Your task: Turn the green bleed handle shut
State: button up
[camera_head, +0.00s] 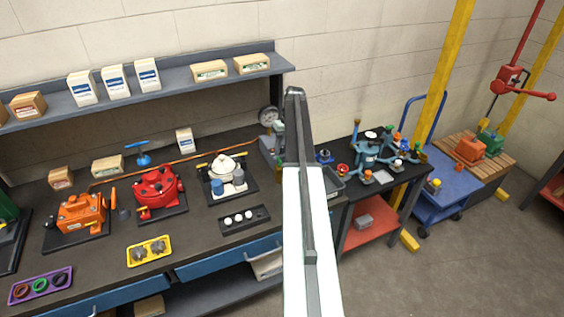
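No part in view can be told for certain as the green bleed handle. A green machine (8,218) is cut off at the left edge. A green block (489,141) stands on the pallet at the right.
The dark bench (205,240) carries an orange pump (82,213), a red motor (157,192), a white-topped motor (225,168) and small trays. A shelf (180,77) with boxes runs above. A blue cart (447,187) stands right. Floor (490,260) is clear at lower right.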

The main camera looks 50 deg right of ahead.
aim_at(279, 163)
jog(key=f+b, duration=0.2)
jog(key=f, duration=0.1)
jog(key=a+f+b, duration=0.1)
jog(key=f+b, duration=0.1)
jog(key=shift+w, duration=0.2)
